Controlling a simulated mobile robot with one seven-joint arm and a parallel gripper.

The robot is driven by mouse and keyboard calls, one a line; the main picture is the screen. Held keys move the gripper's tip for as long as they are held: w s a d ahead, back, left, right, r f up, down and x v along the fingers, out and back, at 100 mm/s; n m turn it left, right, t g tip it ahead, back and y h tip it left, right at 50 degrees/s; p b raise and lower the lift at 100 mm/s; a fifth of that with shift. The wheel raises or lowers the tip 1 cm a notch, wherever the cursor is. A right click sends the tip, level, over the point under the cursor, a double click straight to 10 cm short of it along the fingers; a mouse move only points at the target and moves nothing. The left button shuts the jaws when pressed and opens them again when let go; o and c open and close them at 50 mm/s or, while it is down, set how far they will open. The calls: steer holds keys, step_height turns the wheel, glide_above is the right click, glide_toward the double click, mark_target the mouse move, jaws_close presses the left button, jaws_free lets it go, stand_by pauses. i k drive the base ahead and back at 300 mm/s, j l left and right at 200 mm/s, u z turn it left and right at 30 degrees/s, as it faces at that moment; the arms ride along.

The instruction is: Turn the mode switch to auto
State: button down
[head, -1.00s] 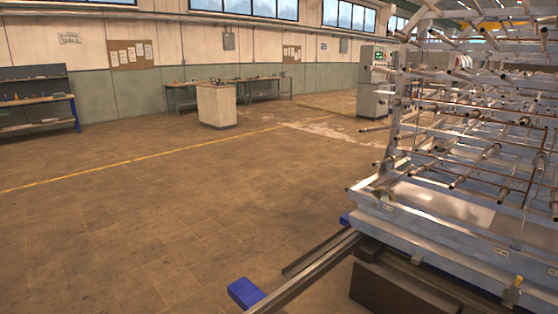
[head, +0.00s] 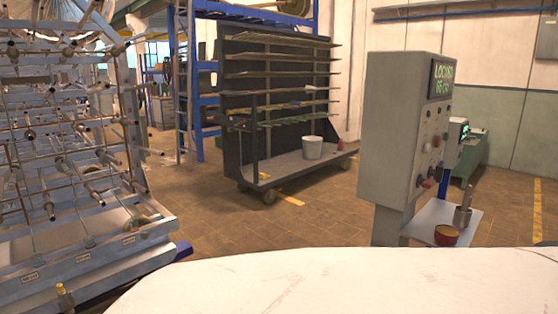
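A grey control cabinet (head: 395,130) stands upright on a post at the right in the head view. Its narrow front panel (head: 432,125) faces right and shows at a steep angle, with a green-lit display (head: 442,78) at the top. Several small knobs and buttons sit below the display, some of them red. They are too small and too oblique to tell which is the mode switch or how it is set. My gripper is not in view.
A pale, scratched surface (head: 300,285) fills the bottom edge; I cannot tell what it is. A rod-filled rack (head: 60,160) stands at left. A dark wheeled shelf cart (head: 235,110) carries a white bucket (head: 312,147). A small shelf (head: 435,215) below the cabinet holds a red tin (head: 446,235). Open floor (head: 310,210) lies between.

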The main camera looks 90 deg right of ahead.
mark_target(438, 173)
steer(key=z, duration=3.6)
steer(key=i+l+u, duration=0.1)
steer(key=l, duration=0.3)
steer(key=i+l+u, duration=0.1)
steer(key=l, duration=0.25)
steer(key=i+l+u, duration=0.1)
steer(key=l, duration=0.3)
steer(key=i+l+u, duration=0.1)
steer(key=l, duration=0.3)
steer(key=i, duration=0.25)
steer(key=i+j, duration=0.15)
steer(key=j, duration=0.2)
steer(key=u, duration=0.05)
